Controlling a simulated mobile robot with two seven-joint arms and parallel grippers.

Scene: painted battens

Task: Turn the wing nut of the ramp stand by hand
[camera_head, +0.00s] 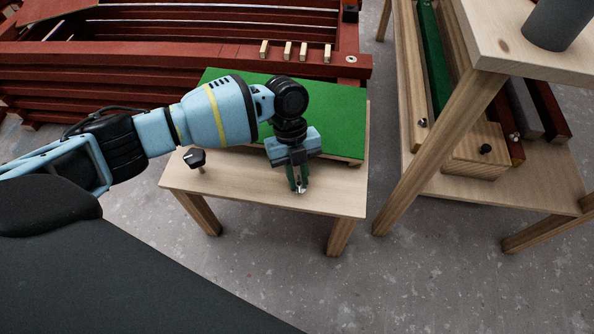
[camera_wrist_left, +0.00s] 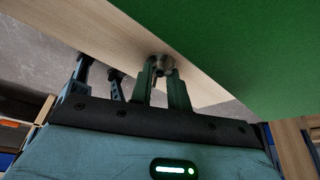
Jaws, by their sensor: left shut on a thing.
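The ramp stand has a green board (camera_head: 335,118) over a pale wooden top (camera_head: 235,184) on wooden legs. My left gripper (camera_head: 298,180) reaches down at the near edge of the green board. Its fingers are shut on the small metal wing nut (camera_head: 301,189). In the left wrist view the wing nut (camera_wrist_left: 161,64) shows between the tips of the two green fingers, beside the wooden edge and the green board (camera_wrist_left: 240,45). The fingers hide part of the nut, so its wings are hard to make out. My right gripper does not show.
A dark knob on a short wooden peg (camera_head: 195,158) stands left of the gripper. Red slatted battens (camera_head: 180,55) lie behind the stand. A wooden rack (camera_head: 440,150) with coloured battens and a grey cylinder (camera_head: 556,22) stands at right. The floor (camera_head: 300,275) in front is clear.

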